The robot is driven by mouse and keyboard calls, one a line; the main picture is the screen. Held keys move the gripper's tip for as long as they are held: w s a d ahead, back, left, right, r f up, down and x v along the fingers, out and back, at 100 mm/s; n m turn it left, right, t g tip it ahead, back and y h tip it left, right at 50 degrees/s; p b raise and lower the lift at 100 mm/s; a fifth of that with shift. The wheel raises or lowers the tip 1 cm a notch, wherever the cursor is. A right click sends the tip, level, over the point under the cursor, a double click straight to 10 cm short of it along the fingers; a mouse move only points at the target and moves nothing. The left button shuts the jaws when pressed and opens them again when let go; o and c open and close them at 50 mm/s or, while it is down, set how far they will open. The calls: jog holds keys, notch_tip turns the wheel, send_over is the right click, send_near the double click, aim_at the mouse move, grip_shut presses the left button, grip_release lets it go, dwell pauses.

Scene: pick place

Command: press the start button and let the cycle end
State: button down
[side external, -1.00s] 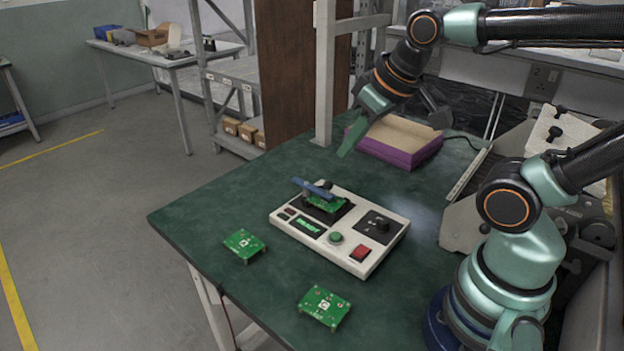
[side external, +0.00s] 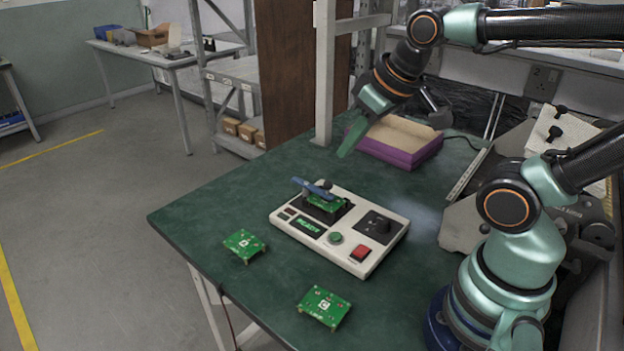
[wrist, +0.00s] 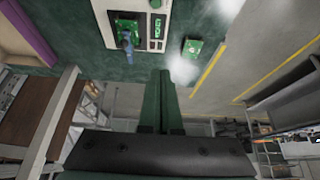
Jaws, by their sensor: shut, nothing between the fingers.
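The board also shows in the wrist view (wrist: 125,27). My gripper (side external: 345,152) is shut and empty, in the air behind the box, apart from the button. It shows in the wrist view (wrist: 160,76).
Two loose green boards lie on the table, one left of the box (side external: 244,245) and one in front (side external: 323,306). A purple tray (side external: 400,157) with a cardboard-coloured inside is at the back, near my gripper. A grey post (side external: 324,80) rises at the table's back edge.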

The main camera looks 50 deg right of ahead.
jog(key=g, duration=0.6)
send_over(335, 234)
notch_tip(335, 234, down, 7)
jog(key=shift+r, duration=0.15)
notch_tip(335, 234, down, 14)
dwell(0.8)
